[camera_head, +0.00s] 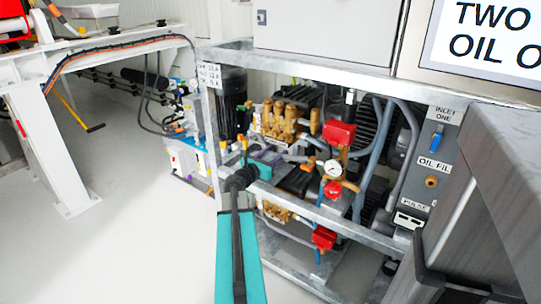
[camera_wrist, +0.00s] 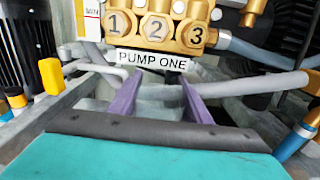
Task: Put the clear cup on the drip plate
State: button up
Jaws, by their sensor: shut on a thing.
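My gripper (camera_head: 272,160) reaches into the metal pump frame in the head view, in front of the brass pump. In the wrist view, its two purple fingers (camera_wrist: 158,90) stand apart with a pale, see-through shape between them, which looks like the clear cup (camera_wrist: 158,94). The fingers are shut on it, below the "PUMP ONE" label. The cup's outline is faint, and I cannot make it out in the head view. I cannot pick out the drip plate surely in either view.
The brass pump head (camera_wrist: 155,28), numbered 1 to 3, is close ahead. Grey hoses and a pipe (camera_wrist: 265,84) run on the right. The frame's front rail (camera_head: 340,222) crosses below. Open floor (camera_head: 120,245) lies left.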

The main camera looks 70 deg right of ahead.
aim_at(270, 154)
jog(key=shift+w+d+f+b, duration=0.15)
jog(key=shift+w+d+b, duration=0.05)
jog(key=shift+w+d, duration=0.9)
jog(key=shift+w+d+f+b, duration=0.15)
jog(key=shift+w+d, duration=0.65)
jog(key=shift+d, duration=0.5)
jog(key=shift+f+b, duration=0.65)
jog(key=shift+f, duration=1.1)
jog(key=shift+f, duration=0.15)
jog(key=o, duration=1)
jog(key=shift+o, duration=0.2)
